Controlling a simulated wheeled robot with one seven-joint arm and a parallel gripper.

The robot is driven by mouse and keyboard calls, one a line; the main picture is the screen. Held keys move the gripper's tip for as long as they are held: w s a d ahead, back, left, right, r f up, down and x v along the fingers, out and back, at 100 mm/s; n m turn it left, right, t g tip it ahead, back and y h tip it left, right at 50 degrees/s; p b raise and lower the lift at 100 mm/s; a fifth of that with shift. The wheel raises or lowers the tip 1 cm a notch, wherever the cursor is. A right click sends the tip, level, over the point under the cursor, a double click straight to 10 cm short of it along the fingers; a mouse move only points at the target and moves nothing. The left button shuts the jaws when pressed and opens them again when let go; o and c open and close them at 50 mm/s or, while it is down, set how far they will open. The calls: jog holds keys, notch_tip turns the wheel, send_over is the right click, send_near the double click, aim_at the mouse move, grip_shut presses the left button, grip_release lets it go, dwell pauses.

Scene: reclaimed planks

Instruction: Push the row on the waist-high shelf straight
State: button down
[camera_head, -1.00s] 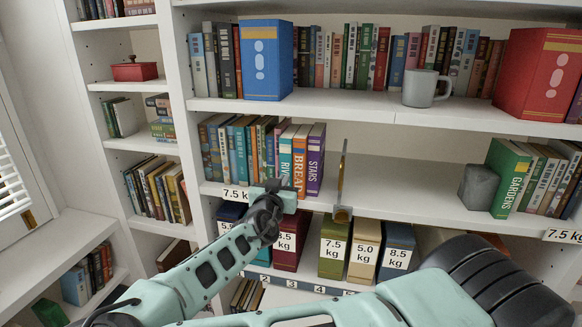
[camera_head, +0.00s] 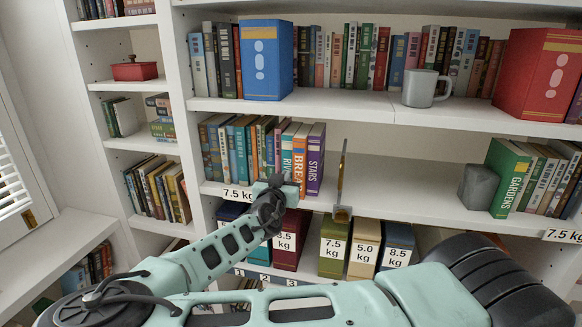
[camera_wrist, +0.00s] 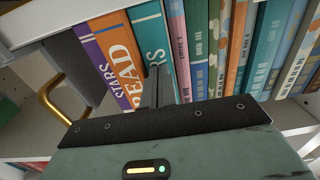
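The row of books stands upright on the middle shelf (camera_head: 400,205). At its right end are the teal RIVERS book (camera_head: 287,150), the orange BREAD book (camera_head: 301,150) and the purple STARS book (camera_head: 315,160). In the wrist view RIVERS (camera_wrist: 148,35), BREAD (camera_wrist: 115,50) and STARS (camera_wrist: 92,58) show large; thinner spines (camera_wrist: 200,50) stand beside them. My gripper (camera_head: 281,182) is in front of the lower spines of RIVERS and BREAD and partly hides them. Its fingers (camera_wrist: 157,78) look shut with nothing between them. I cannot tell whether they touch a spine.
Weight-labelled boxes (camera_head: 334,245) stand on the shelf below. A grey mug (camera_head: 420,88) is above.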

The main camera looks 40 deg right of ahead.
jog(key=shift+w+d, duration=0.3)
jog(key=b+v, duration=0.2)
jog(key=v, duration=0.2)
dwell(0.5)
dwell(0.4)
